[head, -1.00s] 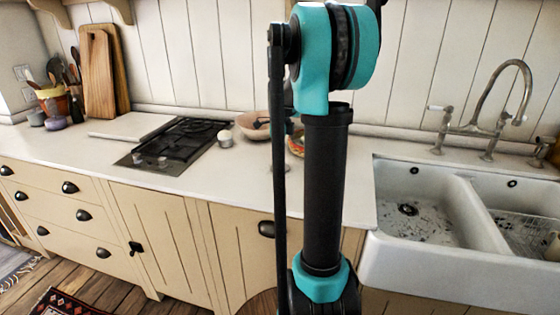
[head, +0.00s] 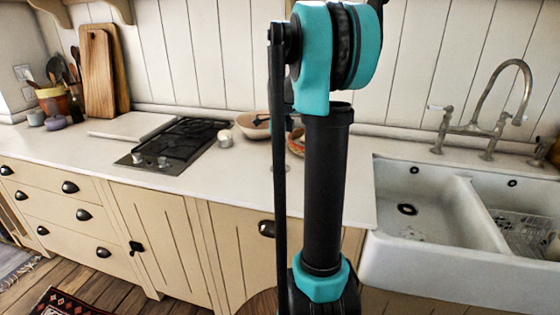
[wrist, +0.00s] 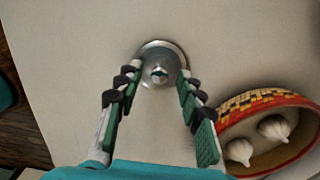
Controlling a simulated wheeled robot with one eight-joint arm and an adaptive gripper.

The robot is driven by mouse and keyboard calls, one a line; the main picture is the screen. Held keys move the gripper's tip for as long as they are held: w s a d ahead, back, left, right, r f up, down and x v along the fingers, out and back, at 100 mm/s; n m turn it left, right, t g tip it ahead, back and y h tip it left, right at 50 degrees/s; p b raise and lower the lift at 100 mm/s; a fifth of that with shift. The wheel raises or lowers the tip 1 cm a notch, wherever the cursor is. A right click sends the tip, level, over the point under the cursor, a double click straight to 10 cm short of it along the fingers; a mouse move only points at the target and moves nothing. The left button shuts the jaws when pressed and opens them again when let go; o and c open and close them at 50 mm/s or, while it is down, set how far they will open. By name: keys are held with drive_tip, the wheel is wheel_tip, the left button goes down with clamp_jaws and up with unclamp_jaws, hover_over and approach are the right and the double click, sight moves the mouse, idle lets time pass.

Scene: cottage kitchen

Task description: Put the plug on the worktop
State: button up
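The plug (wrist: 160,58) is a round metal disc with a small knob in its middle. In the wrist view it lies on the pale worktop (wrist: 75,50). My gripper (wrist: 158,80) is open, its two fingertips apart on either side of the plug's knob. The knob shows clear of both fingers; whether the tips touch the disc's rim I cannot tell. In the head view the worktop (head: 235,175) runs along the wall, and my own arm hides the gripper and most of that spot.
A red and yellow patterned bowl (wrist: 225,122) with two white bulbs sits close to the right finger. A hob (head: 175,145), a bowl (head: 250,122) and a small white pot (head: 225,140) stand left of my arm. The double sink (head: 400,250) is on the right.

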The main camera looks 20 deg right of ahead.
wheel_tip(320, 180, up, 11)
idle(0.3)
